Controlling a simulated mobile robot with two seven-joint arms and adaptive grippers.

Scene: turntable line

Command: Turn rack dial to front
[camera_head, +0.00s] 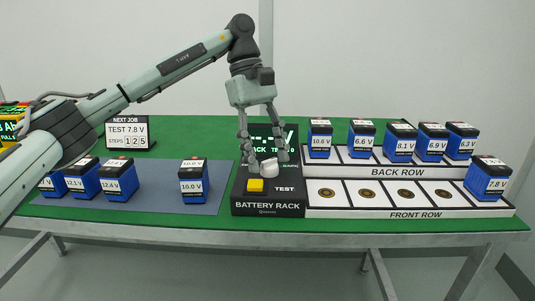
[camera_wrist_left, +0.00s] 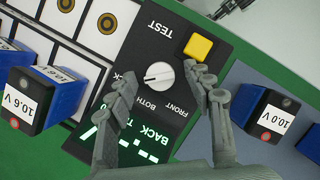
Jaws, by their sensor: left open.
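The rack dial is a white round knob (camera_head: 269,168) on the black battery rack (camera_head: 268,208). In the left wrist view the dial (camera_wrist_left: 158,75) has BACK, BOTH and FRONT labels around it, and its mark appears to point toward BACK. The rack's lit green display (camera_wrist_left: 135,140) reads BACK. My left gripper (camera_head: 263,158) points down above the dial with its fingers open. In the left wrist view the fingertips (camera_wrist_left: 163,78) lie on either side of the dial, with visible gaps. My right gripper is not in view.
A yellow TEST button (camera_head: 255,185) sits close to the dial. Blue batteries stand on the grey mat (camera_head: 150,205) at left and on the back row tray (camera_head: 397,172) at right. The front row (camera_head: 345,210) has one battery at its right end. A NEXT JOB sign (camera_head: 127,132) stands behind.

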